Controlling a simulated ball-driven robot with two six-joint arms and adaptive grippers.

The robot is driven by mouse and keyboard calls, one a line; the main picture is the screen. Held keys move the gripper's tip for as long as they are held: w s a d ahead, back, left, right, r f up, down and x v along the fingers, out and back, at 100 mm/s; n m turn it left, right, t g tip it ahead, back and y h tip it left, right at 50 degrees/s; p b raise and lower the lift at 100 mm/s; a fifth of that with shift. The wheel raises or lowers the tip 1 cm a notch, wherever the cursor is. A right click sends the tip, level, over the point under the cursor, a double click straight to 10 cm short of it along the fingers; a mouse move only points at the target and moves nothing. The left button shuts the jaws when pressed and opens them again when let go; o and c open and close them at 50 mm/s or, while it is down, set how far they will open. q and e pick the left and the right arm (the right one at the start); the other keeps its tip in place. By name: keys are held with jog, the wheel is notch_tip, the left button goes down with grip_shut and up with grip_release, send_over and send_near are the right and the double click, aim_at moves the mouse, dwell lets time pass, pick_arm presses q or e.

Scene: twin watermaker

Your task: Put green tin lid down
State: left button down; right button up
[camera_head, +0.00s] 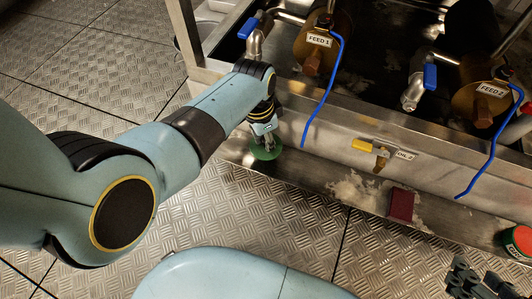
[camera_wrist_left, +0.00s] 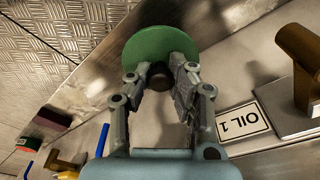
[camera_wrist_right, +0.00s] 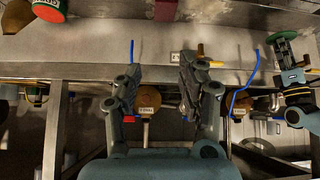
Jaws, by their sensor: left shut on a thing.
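The green tin lid (camera_head: 265,152) is a round disc with a dark knob, over the metal ledge (camera_head: 345,184) below the tanks. My left gripper (camera_head: 268,141) is shut on the lid's knob. The left wrist view shows the lid (camera_wrist_left: 155,42) between and beyond the fingertips (camera_wrist_left: 160,76). The lid also appears at the right of the right wrist view (camera_wrist_right: 281,37). I cannot tell whether it touches the ledge. My right gripper (camera_wrist_right: 155,75) has its fingers apart, with nothing between them. A green tin with a red top (camera_head: 521,239) stands at the ledge's right end.
A dark red block (camera_head: 401,204) and pale residue (camera_head: 352,190) are on the ledge. A yellow-handled valve (camera_head: 366,146) sticks out at OIL 2. Blue tubes (camera_head: 324,90) hang near the FEED tanks. An OIL 1 label (camera_wrist_left: 243,120) is beside my left gripper.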

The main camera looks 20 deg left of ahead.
aim_at(264, 146)
pick_arm(q)
jog(key=shift+f+b, duration=0.45)
jog(key=shift+f, duration=0.5)
jog(key=shift+f+b, duration=0.45)
jog(key=shift+b, duration=0.05)
jog(key=shift+s+f+b, duration=0.1)
jog(key=shift+f+b, duration=0.6)
jog(key=shift+f, duration=0.05)
jog(key=shift+f+b, duration=0.65)
pick_arm(e)
jog(key=w+a+r+n+t+y, duration=0.1)
jog(key=w+r+t, duration=0.6)
jog(key=r+t, duration=0.3)
jog(key=shift+w+a+r+y, duration=0.15)
jog(key=shift+w+a+y, duration=0.2)
jog(key=shift+a+y, duration=0.05)
jog(key=shift+r, duration=0.1)
